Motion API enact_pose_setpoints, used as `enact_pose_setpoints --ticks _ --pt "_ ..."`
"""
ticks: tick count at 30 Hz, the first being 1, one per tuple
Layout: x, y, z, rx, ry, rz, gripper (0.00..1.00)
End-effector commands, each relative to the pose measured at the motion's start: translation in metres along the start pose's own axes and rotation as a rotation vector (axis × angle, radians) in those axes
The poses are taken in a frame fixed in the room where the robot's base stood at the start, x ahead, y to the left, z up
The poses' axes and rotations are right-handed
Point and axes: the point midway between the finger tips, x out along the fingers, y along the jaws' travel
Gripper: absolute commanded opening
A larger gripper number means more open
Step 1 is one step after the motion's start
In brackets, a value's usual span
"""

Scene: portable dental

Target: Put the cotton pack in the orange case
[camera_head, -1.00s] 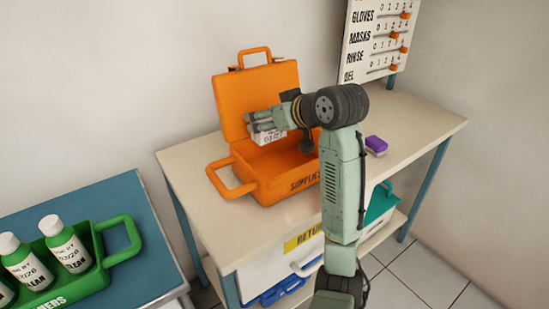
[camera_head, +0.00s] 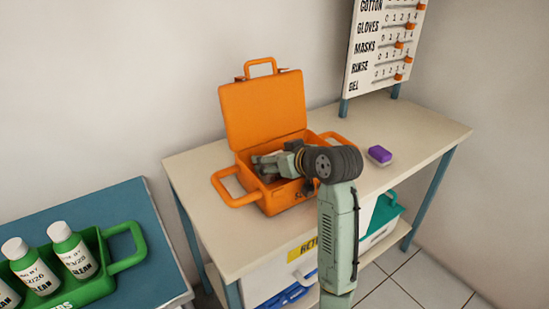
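The orange case (camera_head: 262,110) stands open on the cream table, its lid raised at the back and a handle on either side. My gripper (camera_head: 262,167) is lowered into the case, with its fingers pointing left, inside the walls. The cotton pack is not clearly visible. The fingers and case wall hide the space where it could be, and I cannot tell whether the fingers are shut on it.
A small purple and white block (camera_head: 380,154) lies on the table (camera_head: 425,135) right of the case. A supply board (camera_head: 385,45) stands behind it. A green carrier (camera_head: 125,252) with white-labelled bottles is on the blue table at left. The table's right side is mostly clear.

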Motion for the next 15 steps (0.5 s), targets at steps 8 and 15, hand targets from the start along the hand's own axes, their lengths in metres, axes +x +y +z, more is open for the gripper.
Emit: enact_pose_setpoints --ticks 8,15 --pt "0.0008 0.0 0.0013 0.001 0.0 0.0 0.83" --pt "0.0007 0.0 0.0012 0.001 0.0 0.0 0.88"
